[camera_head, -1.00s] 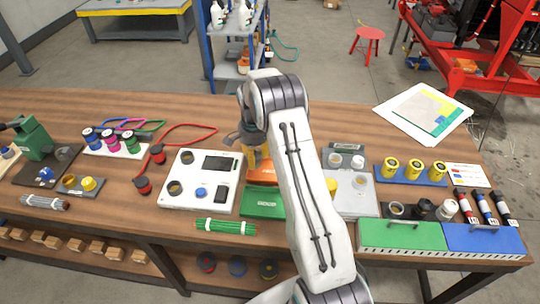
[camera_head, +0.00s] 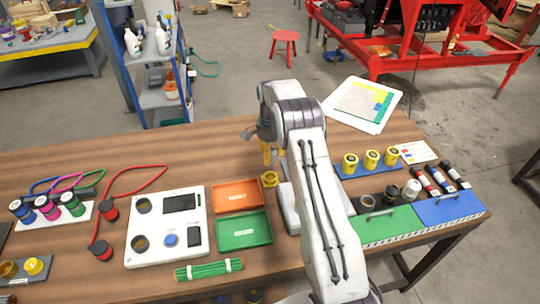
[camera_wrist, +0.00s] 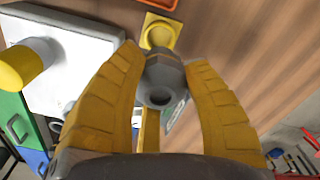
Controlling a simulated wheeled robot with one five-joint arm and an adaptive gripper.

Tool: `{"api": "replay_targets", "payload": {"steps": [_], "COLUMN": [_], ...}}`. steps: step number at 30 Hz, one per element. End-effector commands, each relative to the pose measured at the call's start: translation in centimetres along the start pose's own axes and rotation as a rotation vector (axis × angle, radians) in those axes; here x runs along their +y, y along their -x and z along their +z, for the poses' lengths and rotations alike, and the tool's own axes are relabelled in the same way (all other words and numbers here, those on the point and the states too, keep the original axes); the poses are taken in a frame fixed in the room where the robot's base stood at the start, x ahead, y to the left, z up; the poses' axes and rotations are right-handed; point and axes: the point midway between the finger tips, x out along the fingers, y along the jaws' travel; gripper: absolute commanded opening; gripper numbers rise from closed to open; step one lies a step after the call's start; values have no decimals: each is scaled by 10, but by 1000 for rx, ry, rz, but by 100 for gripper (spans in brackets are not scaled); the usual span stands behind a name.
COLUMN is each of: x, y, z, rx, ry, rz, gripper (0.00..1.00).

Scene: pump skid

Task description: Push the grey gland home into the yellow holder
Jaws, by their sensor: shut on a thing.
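The yellow holder (camera_head: 269,179) stands on the bench just right of the orange tray in the head view. In the wrist view, the holder (camera_wrist: 159,33) shows a round cup on a square base, beyond my fingertips. My gripper (camera_head: 267,154) points down close to the holder. In the wrist view, the yellow fingers of my gripper (camera_wrist: 163,72) are shut on the grey gland (camera_wrist: 161,80), a hexagonal piece with a round hole. The gland overlaps the holder's near edge in this view; I cannot tell whether they touch. In the head view, the gland cannot be made out.
The orange tray (camera_head: 238,195) and green tray (camera_head: 243,230) lie left of the holder. A pale fixture (camera_wrist: 75,68) with a yellow-ended cylinder (camera_wrist: 25,63) is close at left in the wrist view. Several yellow cylinders stand on a blue rack (camera_head: 372,166) at right.

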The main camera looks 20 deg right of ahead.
Motion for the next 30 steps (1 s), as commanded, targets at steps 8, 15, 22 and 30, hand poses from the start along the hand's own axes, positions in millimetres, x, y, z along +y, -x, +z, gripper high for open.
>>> {"api": "replay_targets", "payload": {"steps": [8, 15, 22, 30], "x": [0, 1, 0, 0], "y": [-10, -27, -46, -54], "z": [0, 0, 0, 0], "rx": [0, -1, 0, 1], "ry": [5, 5, 5, 4], "rz": [0, 1, 0, -1], "gripper": [7, 7, 7, 7]}}
